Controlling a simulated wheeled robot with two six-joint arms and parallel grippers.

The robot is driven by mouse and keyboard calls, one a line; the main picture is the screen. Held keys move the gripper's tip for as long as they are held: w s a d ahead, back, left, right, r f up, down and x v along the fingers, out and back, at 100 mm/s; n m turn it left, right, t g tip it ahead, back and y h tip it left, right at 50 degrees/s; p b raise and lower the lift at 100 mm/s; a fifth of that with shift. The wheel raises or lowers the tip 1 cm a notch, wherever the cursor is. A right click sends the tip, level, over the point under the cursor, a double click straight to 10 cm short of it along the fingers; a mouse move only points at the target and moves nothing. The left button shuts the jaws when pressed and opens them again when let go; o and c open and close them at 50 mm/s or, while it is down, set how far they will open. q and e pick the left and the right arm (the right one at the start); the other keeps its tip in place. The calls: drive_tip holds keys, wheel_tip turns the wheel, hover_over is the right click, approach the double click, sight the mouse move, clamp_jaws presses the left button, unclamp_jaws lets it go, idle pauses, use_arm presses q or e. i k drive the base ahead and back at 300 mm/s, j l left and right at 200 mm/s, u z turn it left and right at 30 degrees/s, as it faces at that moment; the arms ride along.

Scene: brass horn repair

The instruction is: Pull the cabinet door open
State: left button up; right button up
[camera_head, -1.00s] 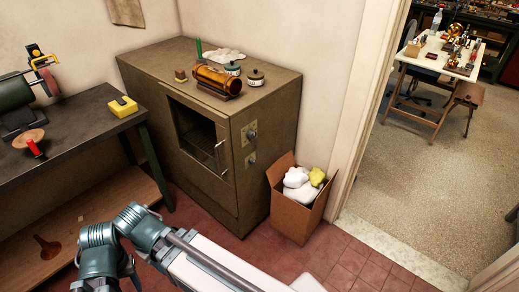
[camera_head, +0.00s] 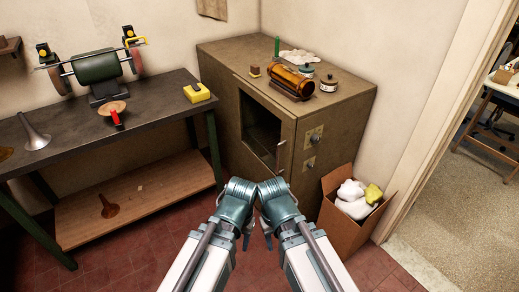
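The brown metal cabinet (camera_head: 340,95) stands in the corner behind my arms. Its door (camera_head: 286,133) is on the front, with a dark window (camera_head: 262,122) and a thin upright handle (camera_head: 280,157) near the right edge. The door looks shut or nearly so; its lower part is hidden by my arms. My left gripper (camera_head: 247,238) and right gripper (camera_head: 268,236) hang close together at the bottom middle, in front of the cabinet and apart from the handle. Their fingers are mostly hidden beneath the wrists, so I cannot tell whether they are open.
A dark workbench (camera_head: 60,130) with a grinder (camera_head: 95,66) and yellow block (camera_head: 197,92) stands at left. A cardboard box (camera_head: 345,228) of cloths sits right of the cabinet. Red floor is clear at lower left.

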sight(256, 170)
drive_tip(key=i+j+z, duration=0.15)
drive_tip(key=i+j, duration=0.65)
drive_tip(key=j, duration=0.1)
